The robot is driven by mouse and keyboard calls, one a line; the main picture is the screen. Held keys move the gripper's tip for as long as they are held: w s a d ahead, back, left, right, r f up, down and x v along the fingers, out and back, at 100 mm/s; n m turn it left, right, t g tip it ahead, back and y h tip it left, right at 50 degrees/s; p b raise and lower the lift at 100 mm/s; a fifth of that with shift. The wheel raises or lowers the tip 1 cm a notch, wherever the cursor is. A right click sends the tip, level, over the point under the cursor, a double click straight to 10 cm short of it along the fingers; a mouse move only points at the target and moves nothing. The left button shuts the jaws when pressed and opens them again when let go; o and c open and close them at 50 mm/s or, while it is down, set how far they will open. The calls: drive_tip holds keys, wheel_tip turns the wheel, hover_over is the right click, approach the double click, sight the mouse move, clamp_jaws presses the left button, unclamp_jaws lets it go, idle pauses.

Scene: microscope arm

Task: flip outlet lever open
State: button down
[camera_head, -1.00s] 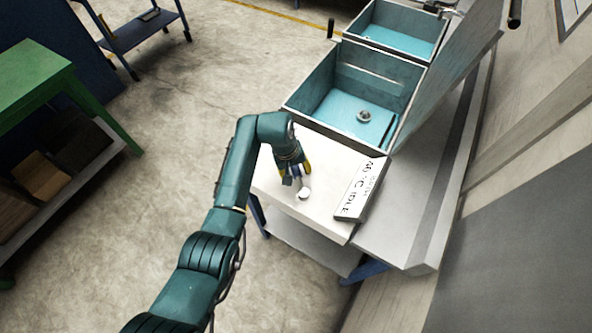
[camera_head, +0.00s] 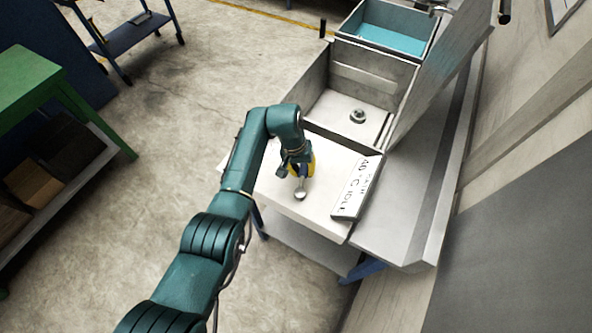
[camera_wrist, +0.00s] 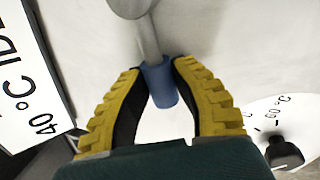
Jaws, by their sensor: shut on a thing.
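The outlet lever is a metal rod (camera_wrist: 147,38) with a blue grip (camera_wrist: 160,84) in the wrist view. Its round metal pivot (camera_head: 300,193) shows on the white panel in the head view, just below my gripper (camera_head: 302,176). My gripper's yellow, ribbed fingers (camera_wrist: 160,88) are shut on the blue grip, one on each side. The rod runs from the grip up to a round hub at the top of the wrist view. The grip is hidden by my gripper in the head view.
A "40 °C IDLE" display (camera_head: 357,187) stands right of the lever. A white dial with a black knob (camera_wrist: 284,153) is at lower right in the wrist view.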

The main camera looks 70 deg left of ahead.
drive_tip(key=shift+d+f, duration=0.1)
drive_tip(key=shift+f, duration=0.1)
drive_tip(key=c, duration=0.8)
unclamp_jaws()
drive_tip(key=shift+w, duration=0.1)
drive_tip(key=shift+r, duration=0.1)
drive_tip(key=r, duration=0.4)
drive_tip(key=s+a+r, duration=0.1)
drive_tip(key=r, duration=0.3)
drive_tip(key=s+r, duration=0.1)
drive_tip(key=r, duration=0.2)
drive_tip(key=shift+a+r, duration=0.15)
drive_tip(key=shift+r, duration=0.25)
drive_tip(key=f, duration=0.3)
drive_tip(key=w+d+f, duration=0.1)
drive_tip(key=f, duration=0.3)
drive_tip(key=w+f, duration=0.1)
drive_tip(key=f, duration=0.3)
drive_tip(key=shift+d+f, duration=0.15)
drive_tip(key=shift+f, duration=0.1)
drive_tip(key=shift+s+a+f+n, duration=0.15)
drive_tip(key=shift+s+a+n, duration=0.05)
drive_tip(key=shift+s+n, duration=0.25)
